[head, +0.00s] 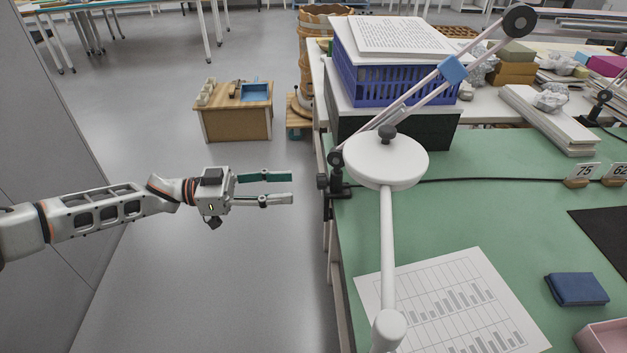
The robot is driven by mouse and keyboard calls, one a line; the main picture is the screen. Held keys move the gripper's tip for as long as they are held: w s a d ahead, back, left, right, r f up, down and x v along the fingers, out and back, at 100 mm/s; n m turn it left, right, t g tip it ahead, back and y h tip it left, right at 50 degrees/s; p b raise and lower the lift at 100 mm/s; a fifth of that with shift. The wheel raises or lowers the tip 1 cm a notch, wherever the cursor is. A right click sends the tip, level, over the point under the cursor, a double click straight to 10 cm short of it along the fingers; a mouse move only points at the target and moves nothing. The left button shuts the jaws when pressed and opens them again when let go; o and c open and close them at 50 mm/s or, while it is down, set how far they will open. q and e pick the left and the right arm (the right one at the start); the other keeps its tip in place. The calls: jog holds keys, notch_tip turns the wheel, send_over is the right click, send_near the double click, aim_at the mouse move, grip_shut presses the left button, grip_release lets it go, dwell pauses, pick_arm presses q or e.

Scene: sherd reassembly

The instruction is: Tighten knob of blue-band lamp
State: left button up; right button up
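The blue-band lamp is clamped to the left edge of the green-topped table; its blue band (453,69) sits on the slanted arm. A large dark round knob (519,20) is at the arm's upper joint. A small dark knob (322,181) sticks out left from the table clamp (339,184). The round white lamp head (386,163) has a dark fitting on top. My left gripper (291,187) is open and empty, its fingers pointing right, a short gap left of the clamp knob in the picture. My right gripper is not in view.
A blue crate (392,86) with papers stands behind the lamp. A white rod (388,250) runs from the lamp head toward the front, above a chart sheet (460,300). Floor left of the table is open around my arm.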

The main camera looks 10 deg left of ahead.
aim_at(323, 181)
pick_arm(q)
jog(key=x, duration=0.7)
jog(key=shift+w+d+r+b, duration=0.2)
jog(key=shift+r+b, duration=0.1)
jog(key=shift+b, duration=0.05)
jog(key=c, duration=1.1)
